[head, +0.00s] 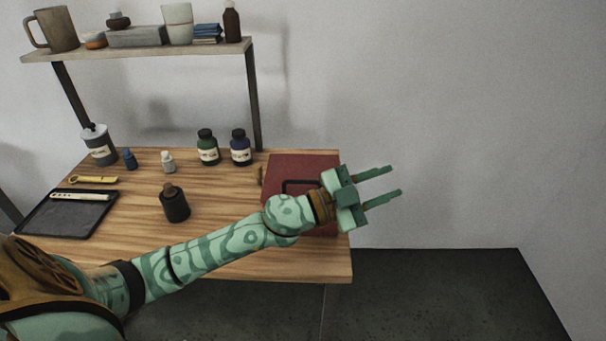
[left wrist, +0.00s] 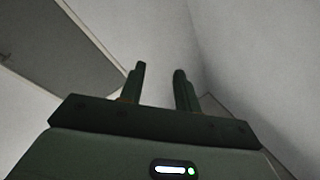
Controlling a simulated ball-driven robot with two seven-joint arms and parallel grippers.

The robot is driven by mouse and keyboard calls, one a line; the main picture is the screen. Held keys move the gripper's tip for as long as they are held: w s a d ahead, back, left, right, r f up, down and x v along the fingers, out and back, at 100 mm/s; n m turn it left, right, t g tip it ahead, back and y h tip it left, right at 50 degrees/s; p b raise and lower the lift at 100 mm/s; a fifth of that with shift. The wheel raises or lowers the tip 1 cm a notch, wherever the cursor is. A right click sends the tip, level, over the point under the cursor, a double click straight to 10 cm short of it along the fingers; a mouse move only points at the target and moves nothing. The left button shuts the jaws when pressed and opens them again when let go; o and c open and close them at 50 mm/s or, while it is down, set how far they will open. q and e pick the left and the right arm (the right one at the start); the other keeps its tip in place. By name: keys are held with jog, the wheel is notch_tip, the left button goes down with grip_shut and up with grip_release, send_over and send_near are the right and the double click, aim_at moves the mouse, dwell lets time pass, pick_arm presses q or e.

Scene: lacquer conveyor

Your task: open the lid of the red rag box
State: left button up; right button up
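The red rag box (head: 292,165) sits at the right end of the wooden table in the head view. Its red lid looks shut, with a dark handle (head: 298,184) on top. My left arm crosses in front of the box and hides part of it. My left gripper (head: 393,181) is open and empty, its two fingers apart and pointing right, past the box and the table's right edge. In the left wrist view the fingers (left wrist: 160,85) are also apart with nothing between them. My right gripper is not in view.
A dark bottle (head: 174,203) stands mid-table. A black tray (head: 63,222) lies at the left. A shelf (head: 140,49) holds cups and bottles above. Right of the table is open floor.

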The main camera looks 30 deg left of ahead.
pick_arm(q)
notch_tip(320, 180, up, 3)
jog(key=d+m+g+h, duration=0.1)
jog(key=m+g+h, duration=0.1)
jog(key=m+g, duration=0.35)
jog(key=n+g+y+p, duration=0.1)
jog(key=n+g+y, duration=0.35)
jog(key=y, duration=0.35)
send_over(307, 181)
jog(key=s+d, duration=0.5)
jog(key=d, duration=0.1)
jog(key=s+a+r+n+g+y, duration=0.15)
jog(key=a+n+y, duration=0.3)
jog(key=a, duration=0.55)
jog(key=x, duration=1.5)
jog(key=shift+w+d+r, duration=0.1)
jog(key=shift+w+r, duration=0.1)
jog(key=shift+w, duration=0.2)
grip_shut()
